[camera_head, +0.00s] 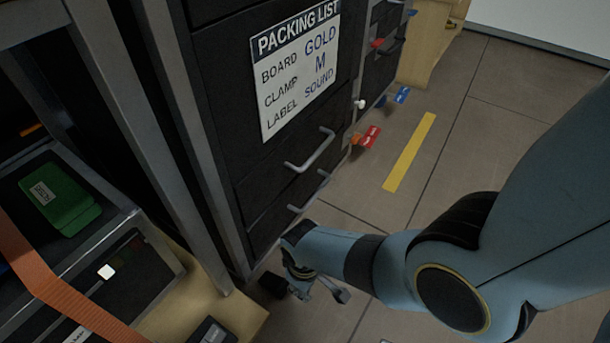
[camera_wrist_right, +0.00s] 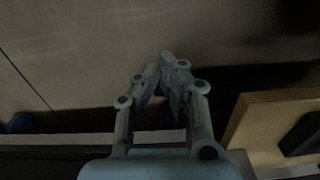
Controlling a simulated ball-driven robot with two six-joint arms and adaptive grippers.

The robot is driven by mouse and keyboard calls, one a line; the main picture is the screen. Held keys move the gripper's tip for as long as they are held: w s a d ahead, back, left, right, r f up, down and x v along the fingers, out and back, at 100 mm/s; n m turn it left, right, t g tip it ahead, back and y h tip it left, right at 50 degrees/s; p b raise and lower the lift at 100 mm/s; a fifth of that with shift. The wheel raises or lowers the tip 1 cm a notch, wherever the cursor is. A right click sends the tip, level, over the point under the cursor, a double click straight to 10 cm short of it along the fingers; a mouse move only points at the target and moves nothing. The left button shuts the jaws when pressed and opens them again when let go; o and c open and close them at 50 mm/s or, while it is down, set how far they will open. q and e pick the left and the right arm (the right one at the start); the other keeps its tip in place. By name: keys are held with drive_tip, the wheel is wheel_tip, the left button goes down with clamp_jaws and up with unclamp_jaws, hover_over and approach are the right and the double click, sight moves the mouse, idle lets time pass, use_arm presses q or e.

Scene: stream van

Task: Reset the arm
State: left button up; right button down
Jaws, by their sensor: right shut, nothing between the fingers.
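My right arm comes in from the right in the head view, and its gripper (camera_head: 318,290) hangs low beside the dark drawer cabinet (camera_head: 240,165). The right wrist view shows the same gripper (camera_wrist_right: 164,66) with its two fingertips together and nothing between them. Behind the fingers is the grey floor (camera_wrist_right: 90,50). My left gripper is in neither view.
A packing list (camera_head: 300,65) is on the cabinet front, above drawer handles (camera_head: 312,150). A green case (camera_head: 60,197) lies on the left shelf, near an orange strap (camera_head: 50,285). Red (camera_head: 371,137) and blue tags (camera_head: 402,95) show beyond the cabinet. Floor around the yellow stripe (camera_head: 410,150) is clear.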

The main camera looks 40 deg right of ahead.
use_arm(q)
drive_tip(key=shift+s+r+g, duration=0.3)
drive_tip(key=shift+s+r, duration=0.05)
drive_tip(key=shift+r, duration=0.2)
